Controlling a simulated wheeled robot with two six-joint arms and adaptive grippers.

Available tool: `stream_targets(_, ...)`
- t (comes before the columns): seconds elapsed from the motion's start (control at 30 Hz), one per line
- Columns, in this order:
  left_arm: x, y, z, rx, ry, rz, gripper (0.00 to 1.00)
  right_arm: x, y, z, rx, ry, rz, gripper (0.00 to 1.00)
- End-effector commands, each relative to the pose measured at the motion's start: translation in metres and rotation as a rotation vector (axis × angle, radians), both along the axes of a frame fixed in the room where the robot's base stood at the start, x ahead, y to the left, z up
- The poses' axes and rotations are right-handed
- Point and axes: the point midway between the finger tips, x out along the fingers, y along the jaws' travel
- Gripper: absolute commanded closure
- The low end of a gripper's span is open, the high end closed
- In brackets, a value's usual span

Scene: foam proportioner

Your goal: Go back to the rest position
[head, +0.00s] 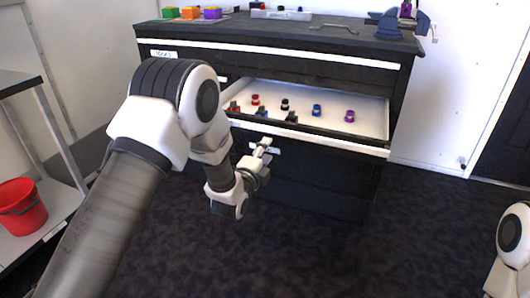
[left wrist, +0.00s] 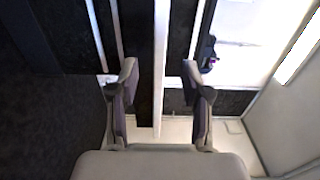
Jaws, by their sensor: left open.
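My left gripper (head: 264,147) is in front of the open drawer, close to its white front strip (head: 340,146). In the left wrist view its two fingers (left wrist: 160,88) stand apart. A long white strip shows in the gap between them, and nothing is gripped. I cannot tell whether the fingers touch the drawer front. Part of my right arm (head: 512,240) shows at the lower right edge; its gripper is out of view.
The drawer holds several small coloured parts, among them a purple one (head: 350,116) and a blue one (head: 317,110). A vise (head: 390,25) and coloured blocks (head: 190,13) are on the cabinet top. A red bucket (head: 22,206) stands on a shelf at left. The dark floor ahead is clear.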

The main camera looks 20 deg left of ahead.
Motion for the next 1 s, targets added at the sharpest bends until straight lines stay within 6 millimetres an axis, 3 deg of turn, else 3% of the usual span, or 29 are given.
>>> stream_targets(0.3,0.000,0.000,-0.005,0.000,0.008,0.000,0.52,0.000,0.000,0.000,0.000,0.000,0.000,0.63)
stream_targets(0.37,-0.003,0.000,-0.020,-0.001,0.031,0.001,0.52,0.000,0.000,0.000,0.000,0.000,0.000,0.63)
stream_targets(0.47,-0.021,0.003,-0.072,-0.003,0.125,0.005,0.52,0.000,0.000,0.000,0.000,0.000,0.000,0.63)
stream_targets(0.57,-0.065,0.006,-0.143,-0.019,0.301,0.016,0.52,0.000,0.000,0.000,0.000,0.000,0.000,0.63)
stream_targets(0.6,-0.089,0.007,-0.172,-0.052,0.390,0.027,0.52,0.000,0.000,0.000,0.000,0.000,0.000,0.63)
stream_targets(0.67,-0.127,0.009,-0.212,-0.130,0.530,0.057,0.52,0.000,0.000,0.000,0.000,0.000,0.000,0.63)
stream_targets(0.8,-0.231,0.012,-0.284,-0.387,0.863,0.213,0.52,0.000,0.000,0.000,0.000,0.000,0.000,0.63)
stream_targets(0.9,-0.307,0.013,-0.312,-0.590,1.067,0.401,0.52,0.000,0.000,0.000,0.000,0.000,0.000,0.63)
stream_targets(1.0,-0.372,0.013,-0.322,-0.784,1.214,0.637,0.52,0.000,0.000,0.000,0.000,0.000,0.000,0.63)
